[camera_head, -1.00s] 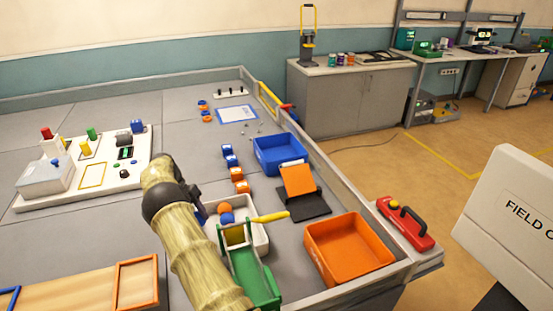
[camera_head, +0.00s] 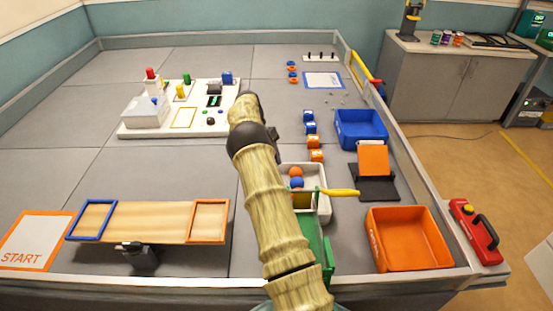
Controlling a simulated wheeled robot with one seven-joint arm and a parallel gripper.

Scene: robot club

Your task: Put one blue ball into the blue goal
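A blue ball (camera_head: 297,183) and an orange ball (camera_head: 296,171) lie in a white tray (camera_head: 318,172) at the middle of the field, partly covered by my arm and a green ramp. A blue open bin (camera_head: 373,116), likely the blue goal, stands behind and to the right of the tray. No ball shows in the visible part of it. My arm crosses the middle of the picture, just left of the tray. My gripper cannot be made out; the end of the arm is hidden or out of sight.
The green ramp (camera_head: 318,250) with a yellow bar (camera_head: 342,192) stands at the tray's front. An orange bin (camera_head: 408,238) is front right, with an orange sloped plate (camera_head: 374,160) behind it. A wooden beam (camera_head: 150,218) stands front left.

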